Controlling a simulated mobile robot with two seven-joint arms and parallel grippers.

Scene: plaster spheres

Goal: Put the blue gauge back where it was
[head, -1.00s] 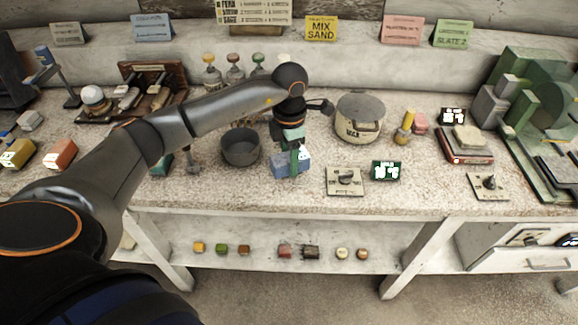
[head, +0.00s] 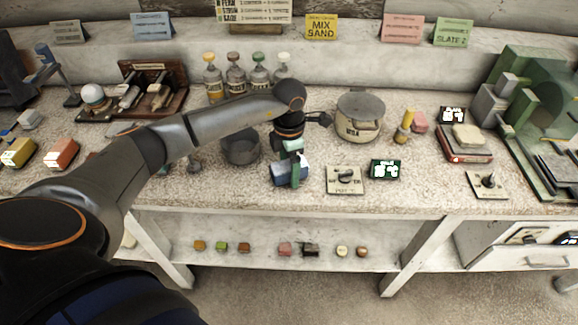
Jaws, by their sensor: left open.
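A small blue block (head: 280,174), which looks like the blue gauge, is at the front middle of the speckled worktop. My left gripper (head: 296,168) points down right over it, with greenish fingers in front of and against the block. The gripper is open. The fingers hide part of the block, so I cannot tell whether they touch it or whether it rests fully on the worktop. My right gripper is not in view.
A dark grey pot (head: 241,148) stands just left of the block, partly behind my arm. A lidded pot (head: 360,118) stands behind right. A switch plate (head: 346,180) and a dark display (head: 385,169) lie close right. The worktop's front edge (head: 300,207) is near.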

